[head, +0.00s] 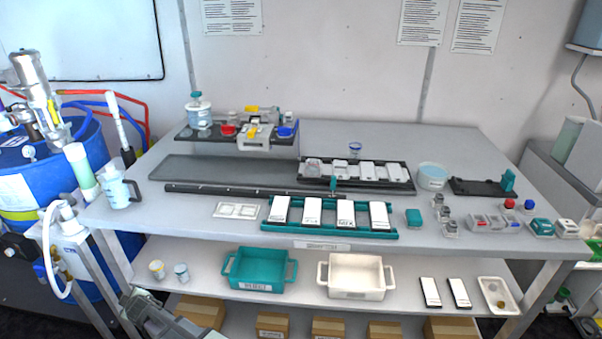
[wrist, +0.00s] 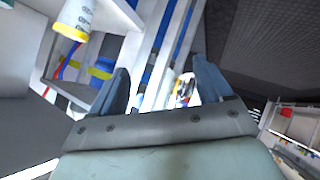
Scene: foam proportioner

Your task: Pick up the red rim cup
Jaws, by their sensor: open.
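No cup with a clearly red rim can be made out. A small round red piece (head: 228,129) sits on the raised dark platform at the back left of the bench; I cannot tell whether it is a cup's rim. A clear cup with a blue rim (head: 355,147) stands behind the row of white plates. Two small cups are on the lower shelf, one with a yellowish rim (head: 157,269) and one bluish (head: 181,272). My gripper (wrist: 163,82) is open and empty in the wrist view, its two blue-grey fingers apart, away from the bench objects.
A teal bin (head: 231,269) and a cream bin (head: 388,273) stand on the lower shelf. A teal rack (head: 329,231) of white plates lies at the bench front. A white jug (head: 118,189) and blue drum (head: 15,192) are at left. The bench's back right is clear.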

